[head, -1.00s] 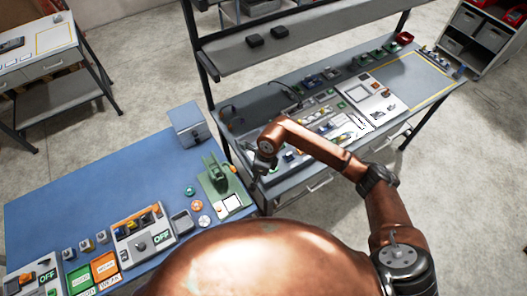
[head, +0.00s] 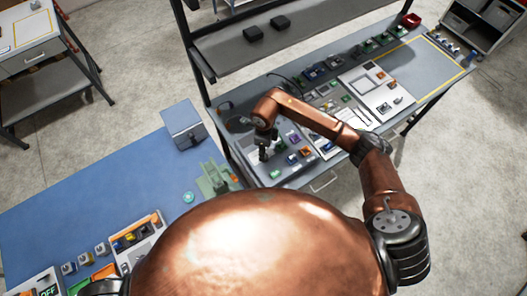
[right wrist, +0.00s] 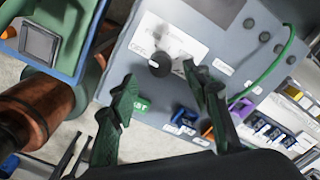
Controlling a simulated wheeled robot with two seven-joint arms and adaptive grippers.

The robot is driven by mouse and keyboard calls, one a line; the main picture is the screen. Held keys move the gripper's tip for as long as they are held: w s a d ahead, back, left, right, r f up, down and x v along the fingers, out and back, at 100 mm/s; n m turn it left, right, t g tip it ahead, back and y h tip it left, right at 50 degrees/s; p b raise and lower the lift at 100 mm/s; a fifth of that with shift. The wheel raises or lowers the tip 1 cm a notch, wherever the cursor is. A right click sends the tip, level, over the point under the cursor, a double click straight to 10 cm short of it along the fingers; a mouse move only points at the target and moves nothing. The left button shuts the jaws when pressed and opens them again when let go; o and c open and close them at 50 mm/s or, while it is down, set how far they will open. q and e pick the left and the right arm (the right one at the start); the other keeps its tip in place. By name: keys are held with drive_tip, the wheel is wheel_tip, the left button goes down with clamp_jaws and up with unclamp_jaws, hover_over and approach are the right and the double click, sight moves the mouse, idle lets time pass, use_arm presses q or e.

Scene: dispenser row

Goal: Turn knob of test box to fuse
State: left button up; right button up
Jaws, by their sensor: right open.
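The test box (right wrist: 210,70) is a grey panel with a white label (right wrist: 178,42) reading "OFF" at one corner. Its round black knob (right wrist: 160,64) sits at the label's lower edge. In the right wrist view my right gripper (right wrist: 158,76) is open, its two green-black fingers on either side of the knob in the picture; I cannot tell whether they touch it. In the head view my right gripper (head: 263,152) points down over the panel at the left end of the grey bench (head: 418,82), hiding the knob.
Green, blue and purple connectors (right wrist: 185,115) and a green cable (right wrist: 272,68) lie close to the fingers. A blue table (head: 90,205) with a grey box (head: 183,125) and a green fixture (head: 213,180) stands to the left. A shelf (head: 270,45) rises behind the bench.

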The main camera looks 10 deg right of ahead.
wheel_tip(320, 180, down, 4)
drive_tip(key=shift+d+r+p, duration=0.1)
drive_tip(key=shift+p, duration=0.4)
drive_tip(key=shift+f, duration=0.7)
drive_tip(key=c, duration=1.2)
use_arm(q)
drive_tip(key=shift+s+r, duration=0.3)
drive_tip(key=shift+r, duration=0.45)
use_arm(e)
drive_tip(key=shift+o, duration=0.2)
use_arm(q)
drive_tip(key=shift+w+f, duration=0.1)
drive_tip(key=shift+w, duration=0.05)
